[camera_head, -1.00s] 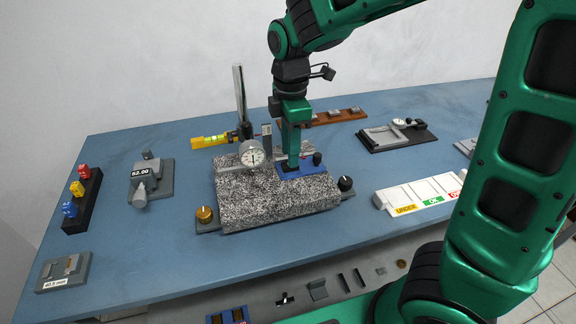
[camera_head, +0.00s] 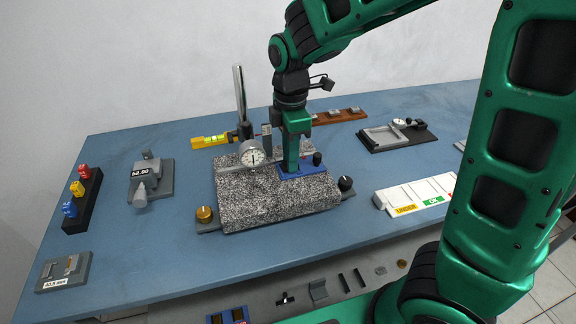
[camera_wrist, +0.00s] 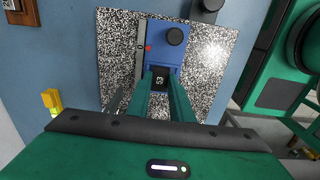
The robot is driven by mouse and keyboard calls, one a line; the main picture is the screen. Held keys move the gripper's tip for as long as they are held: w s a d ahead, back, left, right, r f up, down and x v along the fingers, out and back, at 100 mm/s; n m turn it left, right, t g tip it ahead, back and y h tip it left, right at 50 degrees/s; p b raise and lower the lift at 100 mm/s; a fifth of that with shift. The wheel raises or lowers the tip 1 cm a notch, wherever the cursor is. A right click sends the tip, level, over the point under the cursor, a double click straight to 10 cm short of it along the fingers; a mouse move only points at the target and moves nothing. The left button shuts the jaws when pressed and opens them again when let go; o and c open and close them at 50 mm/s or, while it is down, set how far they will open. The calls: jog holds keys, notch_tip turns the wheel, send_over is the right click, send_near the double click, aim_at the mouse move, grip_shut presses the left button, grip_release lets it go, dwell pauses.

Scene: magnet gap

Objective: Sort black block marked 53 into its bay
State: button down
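The black block marked 53 (camera_wrist: 160,79) sits at the end of a blue fixture (camera_wrist: 162,33) on the speckled granite plate (camera_wrist: 118,55). My gripper (camera_wrist: 161,84) points down over it, its two green fingers against the block's sides. In the head view my gripper (camera_head: 290,172) stands at the blue fixture (camera_head: 316,168) and hides the block. The white sorting tray (camera_head: 384,201) is to the right, with bays labelled UNDER and OK in view; my arm hides its right end.
A dial gauge (camera_head: 252,154) on a stand is close left of my gripper. Knobs (camera_head: 204,214) flank the granite plate (camera_head: 275,205). A grey gauge (camera_head: 397,134) on a black base stands behind the tray.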

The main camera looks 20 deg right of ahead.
jog(key=shift+r, duration=2.55)
